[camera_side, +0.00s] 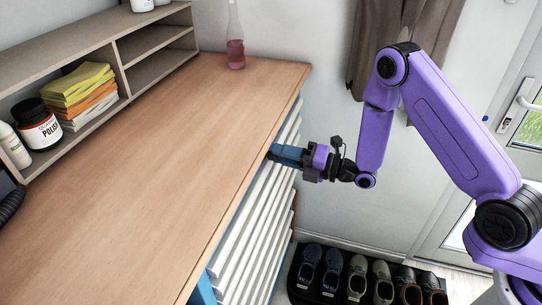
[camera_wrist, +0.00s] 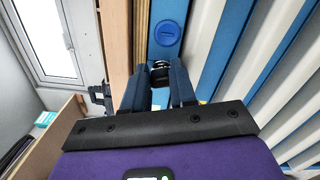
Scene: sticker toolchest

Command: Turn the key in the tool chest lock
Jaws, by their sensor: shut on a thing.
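The tool chest has white drawer fronts (camera_side: 262,205) and a blue frame (camera_wrist: 170,12) under a wooden top. In the side view my gripper (camera_side: 273,153) is level with the chest's upper front, near the far end, with its tips at the chest. In the wrist view my gripper (camera_wrist: 161,70) has its two dark blue fingers closed around a small dark, shiny piece, seemingly the key (camera_wrist: 159,65). The fingers hide most of it. Whether it sits in the lock cannot be told. A round blue disc (camera_wrist: 167,32) with a dark mark is on the blue frame just beyond the fingertips.
The wooden top (camera_side: 170,150) overhangs the drawers. A bottle of pink liquid (camera_side: 235,50) stands at the far end. Shoes (camera_side: 345,275) line the floor below my arm.

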